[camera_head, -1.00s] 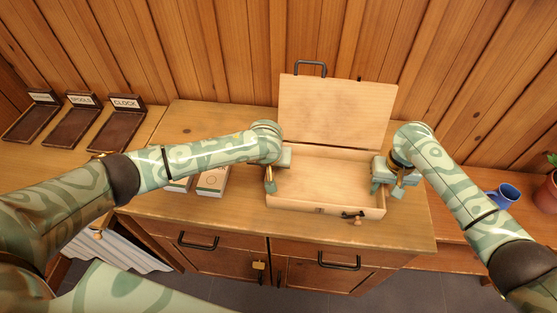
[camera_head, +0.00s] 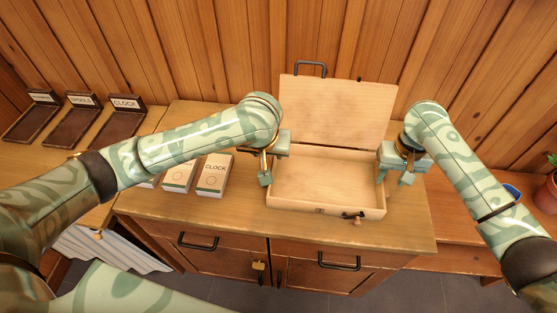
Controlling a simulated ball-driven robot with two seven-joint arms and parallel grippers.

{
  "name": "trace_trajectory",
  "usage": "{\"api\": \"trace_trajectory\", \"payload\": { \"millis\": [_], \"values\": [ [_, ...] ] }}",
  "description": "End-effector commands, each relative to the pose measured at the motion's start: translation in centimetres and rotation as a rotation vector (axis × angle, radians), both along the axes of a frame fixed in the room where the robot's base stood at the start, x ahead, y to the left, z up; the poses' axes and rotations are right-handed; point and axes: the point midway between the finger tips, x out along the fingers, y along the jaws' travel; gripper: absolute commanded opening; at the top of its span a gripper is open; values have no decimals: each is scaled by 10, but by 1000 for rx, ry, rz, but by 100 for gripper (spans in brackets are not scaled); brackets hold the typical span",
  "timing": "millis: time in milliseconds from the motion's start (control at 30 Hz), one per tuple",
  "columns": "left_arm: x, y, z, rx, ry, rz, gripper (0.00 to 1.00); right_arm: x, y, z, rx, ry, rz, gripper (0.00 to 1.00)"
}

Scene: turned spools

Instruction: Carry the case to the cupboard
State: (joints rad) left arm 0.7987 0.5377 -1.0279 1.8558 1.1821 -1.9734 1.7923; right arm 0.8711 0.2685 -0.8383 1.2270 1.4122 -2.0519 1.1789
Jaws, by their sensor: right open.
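The case (camera_head: 326,207) is a pale wooden box, lid (camera_head: 335,110) raised and leaning back, with a dark handle on top of the lid and a dark latch at the front. It stands on a wooden cabinet top and looks empty inside. My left gripper (camera_head: 268,172) is raised at the case's left side, its fingers pointing down; its opening is not clear. My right gripper (camera_head: 396,177) is open and empty at the case's right wall, fingers pointing down. I cannot tell whether either touches the case.
Dark labelled trays (camera_head: 116,128) lie on the left counter. The cabinet front (camera_head: 210,262) has doors with dark handles.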

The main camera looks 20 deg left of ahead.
Motion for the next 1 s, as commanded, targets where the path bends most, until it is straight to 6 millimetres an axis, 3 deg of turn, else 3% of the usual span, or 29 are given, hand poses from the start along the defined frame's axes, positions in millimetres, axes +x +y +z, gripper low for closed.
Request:
{"api": "trace_trajectory", "payload": {
  "millis": [100, 333, 1000],
  "values": [
    [0, 0, 0, 0, 0, 0, 42, 1, -1, 28, 0, -4, 1, 42],
    [0, 0, 0, 0, 0, 0, 42, 0, -1, 59, -1, -1, -1, 42],
    [0, 0, 0, -1, 0, 0, 42, 0, 0, 62, -1, 1, 0, 42]
  ]
}}
